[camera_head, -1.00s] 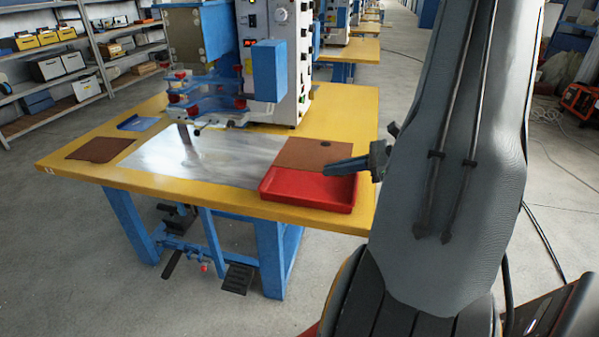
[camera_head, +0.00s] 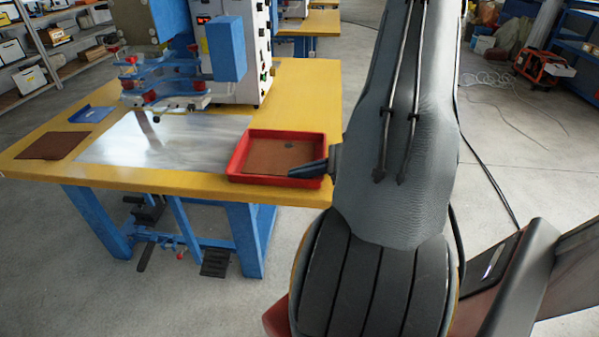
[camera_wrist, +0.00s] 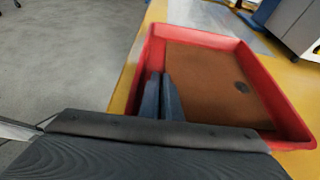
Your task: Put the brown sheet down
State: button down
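The brown sheet (camera_head: 268,156), with a dark round spot, lies in or just over the floor of the red tray (camera_head: 237,158) at the table's front right corner. In the wrist view the sheet (camera_wrist: 215,85) spreads inside the walls of the tray (camera_wrist: 288,85). My gripper (camera_head: 318,168) reaches over the tray's right side in the head view. In the wrist view the fingers (camera_wrist: 165,90) are close together at the sheet's near edge, and they look shut on it. The fingertips' grip is partly hidden.
The yellow table (camera_head: 300,100) carries a shiny metal plate (camera_head: 160,140) left of the tray. Another brown sheet (camera_head: 52,145) and a small blue tray (camera_head: 91,114) lie at the left. A welding machine with a blue box (camera_head: 226,50) stands behind.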

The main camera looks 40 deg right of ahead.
jog(key=shift+f, duration=0.1)
jog(key=c, duration=2.3)
grip_release()
